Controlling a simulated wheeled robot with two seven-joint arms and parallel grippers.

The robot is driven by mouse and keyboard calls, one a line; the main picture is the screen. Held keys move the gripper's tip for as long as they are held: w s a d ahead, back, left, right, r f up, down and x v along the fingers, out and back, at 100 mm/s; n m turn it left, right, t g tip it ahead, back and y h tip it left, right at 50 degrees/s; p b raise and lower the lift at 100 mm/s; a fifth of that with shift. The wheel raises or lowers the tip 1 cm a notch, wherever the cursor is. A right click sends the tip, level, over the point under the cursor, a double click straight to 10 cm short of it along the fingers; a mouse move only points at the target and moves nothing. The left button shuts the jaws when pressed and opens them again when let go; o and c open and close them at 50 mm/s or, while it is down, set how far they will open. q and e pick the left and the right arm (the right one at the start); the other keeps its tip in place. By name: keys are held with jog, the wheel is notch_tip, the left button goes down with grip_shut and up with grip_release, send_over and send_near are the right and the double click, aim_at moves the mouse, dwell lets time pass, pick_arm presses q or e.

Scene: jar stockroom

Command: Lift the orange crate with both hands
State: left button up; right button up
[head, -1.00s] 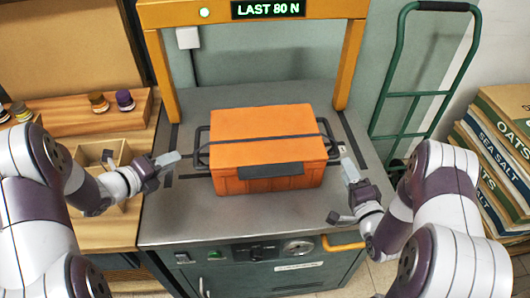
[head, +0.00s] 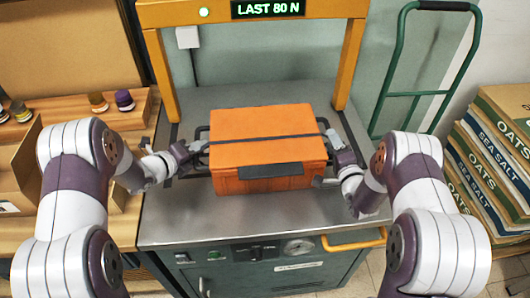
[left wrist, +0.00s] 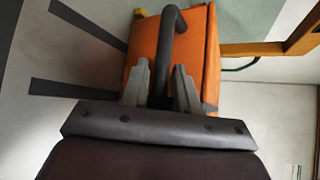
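The orange crate (head: 262,155) stands flat on the grey bench top, with a dark strap and a dark front plate. It also shows in the left wrist view (left wrist: 145,45). My left gripper (head: 197,147) is at the crate's left side. My right gripper (head: 331,139) is at the crate's right side, by the right handle. Its finger gap is hidden, so its grip is not clear.
A yellow frame (head: 157,65) with a "LAST 80 N" display (head: 268,9) arches behind the crate. A green hand truck (head: 395,75) and stacked sacks (head: 490,160) are at the right. A wooden rack with jars (head: 124,99) is at the left.

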pick_arm(q)
grip_shut()
pick_arm(e)
jog(key=c, duration=0.5)
grip_shut()
